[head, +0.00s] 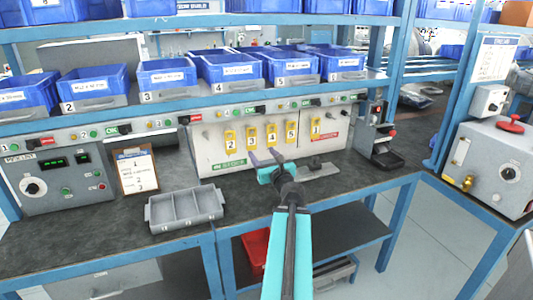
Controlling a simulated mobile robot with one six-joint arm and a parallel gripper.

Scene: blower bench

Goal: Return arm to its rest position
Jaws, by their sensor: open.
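My gripper (264,159) is at the end of my teal and black arm (290,225), which reaches forward from the bottom of the head view over the workbench (345,204). Its two fingers are apart, with nothing seen between them. They point toward the grey panel (205,152) with yellow numbered tags at the back of the bench. I cannot tell the exact gap to that panel. A flat grey metal piece (318,170) lies on the bench just right of the gripper, partly hidden behind it.
A grey divided tray (186,222) sits at the bench's front edge, left of my arm. A clipboard (136,171) and a control box (60,177) stand at the left. Blue bins (232,68) line the shelf above. A grey box with a red knob (495,165) is at the right.

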